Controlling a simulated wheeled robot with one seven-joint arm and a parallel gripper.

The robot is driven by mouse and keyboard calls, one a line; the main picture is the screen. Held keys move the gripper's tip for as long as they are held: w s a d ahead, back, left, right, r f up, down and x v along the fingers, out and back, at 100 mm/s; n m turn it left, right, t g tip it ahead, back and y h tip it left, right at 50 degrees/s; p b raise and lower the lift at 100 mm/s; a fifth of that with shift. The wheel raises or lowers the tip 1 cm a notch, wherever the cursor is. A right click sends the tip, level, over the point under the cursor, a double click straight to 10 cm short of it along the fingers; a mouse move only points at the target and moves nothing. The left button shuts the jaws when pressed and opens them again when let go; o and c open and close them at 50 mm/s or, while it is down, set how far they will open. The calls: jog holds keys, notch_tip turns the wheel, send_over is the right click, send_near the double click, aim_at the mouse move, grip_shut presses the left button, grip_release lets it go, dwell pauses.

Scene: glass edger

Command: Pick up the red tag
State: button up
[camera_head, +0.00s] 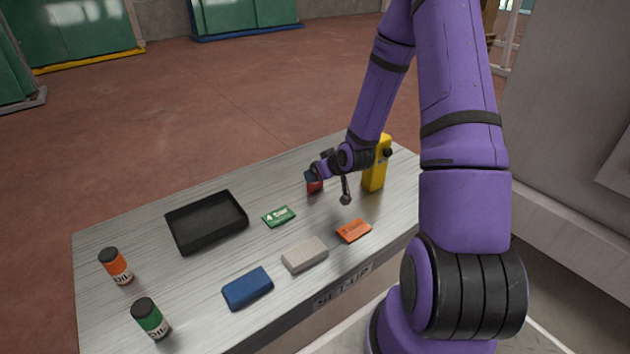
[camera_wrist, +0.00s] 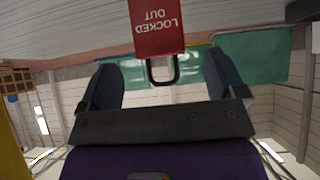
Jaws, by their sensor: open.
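The red tag (camera_wrist: 157,28) shows in the wrist view with upside-down "LOCKED OUT" lettering and a dark loop (camera_wrist: 163,72) at its end. In the head view the red tag (camera_head: 315,187) is a small red patch at the table's far side, partly hidden by my gripper (camera_head: 328,186). In the wrist view my gripper (camera_wrist: 163,80) has its two fingers apart, one on each side of the loop. The red body of the tag lies beyond the fingertips. I cannot tell whether a finger touches the tag.
A yellow device (camera_head: 376,170) stands close right of my gripper. A green card (camera_head: 279,216), an orange packet (camera_head: 354,231), a grey block (camera_head: 305,254), a blue cloth (camera_head: 247,288) and a black tray (camera_head: 180,238) lie on the table. Orange-and-black (camera_head: 117,268) and green-and-black (camera_head: 151,320) bottles stand left.

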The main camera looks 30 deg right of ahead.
aim_at(311, 188)
jog(key=shift+x, duration=2.55)
jog(key=shift+w+r, duration=0.1)
jog(key=c, duration=1)
jog(key=shift+r, duration=0.15)
